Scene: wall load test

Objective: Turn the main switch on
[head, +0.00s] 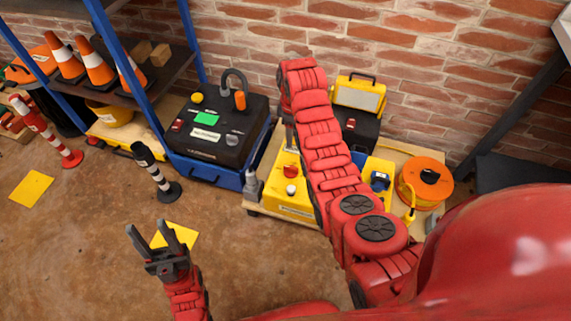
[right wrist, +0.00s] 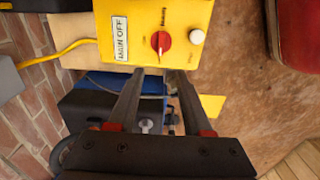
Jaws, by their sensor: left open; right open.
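The main switch is a red rotary knob (right wrist: 161,41) on a yellow box (right wrist: 192,14) with a white "MAIN OFF" label (right wrist: 119,39). A white round button (right wrist: 196,37) sits beside the knob. In the head view the yellow box (head: 290,204) stands low by the wall, partly hidden by my right arm. My right gripper (right wrist: 158,76) is open and empty, its fingertips just short of the knob in the picture and apart from it. My left gripper (head: 148,228) is open and empty above the floor.
A black case (head: 235,145) on a blue base stands left of the yellow box. An orange reel (head: 425,178) is to the right. A striped post (head: 155,170) stands on the floor. A blue-framed shelf (head: 188,40) holds traffic cones (head: 97,68). The front-left floor is mostly clear.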

